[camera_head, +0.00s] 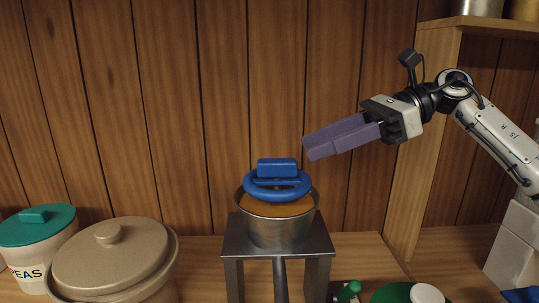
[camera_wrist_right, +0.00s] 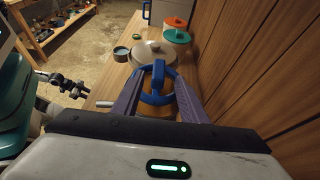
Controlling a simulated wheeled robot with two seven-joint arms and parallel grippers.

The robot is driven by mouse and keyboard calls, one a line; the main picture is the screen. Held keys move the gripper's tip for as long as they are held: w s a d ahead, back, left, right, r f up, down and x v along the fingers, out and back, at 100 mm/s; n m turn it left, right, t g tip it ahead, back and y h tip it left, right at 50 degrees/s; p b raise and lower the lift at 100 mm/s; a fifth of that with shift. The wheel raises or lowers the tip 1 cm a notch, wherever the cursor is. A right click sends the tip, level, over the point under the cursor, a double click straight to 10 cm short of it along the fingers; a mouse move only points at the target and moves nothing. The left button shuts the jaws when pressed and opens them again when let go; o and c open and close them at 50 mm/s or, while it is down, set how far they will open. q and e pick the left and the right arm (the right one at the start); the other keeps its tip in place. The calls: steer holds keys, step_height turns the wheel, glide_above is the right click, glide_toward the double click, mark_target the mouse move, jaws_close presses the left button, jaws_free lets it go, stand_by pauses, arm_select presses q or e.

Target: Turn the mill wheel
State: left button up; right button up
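The mill wheel is a blue ring with a crossbar and a raised blocky knob (camera_head: 276,167). It lies level over a metal pot (camera_head: 278,229) with an orange-brown top inside, on a grey metal stand (camera_head: 237,243). My right gripper (camera_head: 306,148), with purple fingers, is to the right of the wheel and a little above it, pointing left and slightly down, not touching. In the right wrist view the wheel (camera_wrist_right: 145,97) shows between and beyond the spread fingers (camera_wrist_right: 158,80), with nothing held.
A beige lidded crock (camera_head: 112,258) and a PEAS canister with teal lid (camera_head: 38,225) stand left. Green items (camera_head: 348,291) are at the front right. A wooden shelf upright (camera_head: 413,150) is behind my right arm; a plank wall is behind. Space above the wheel is clear.

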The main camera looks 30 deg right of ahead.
mark_target(280, 160)
steer(key=p+x, duration=0.1)
steer(key=x, duration=0.7)
steer(key=shift+a+f, duration=0.1)
steer(key=shift+a, duration=0.1)
jaws_close()
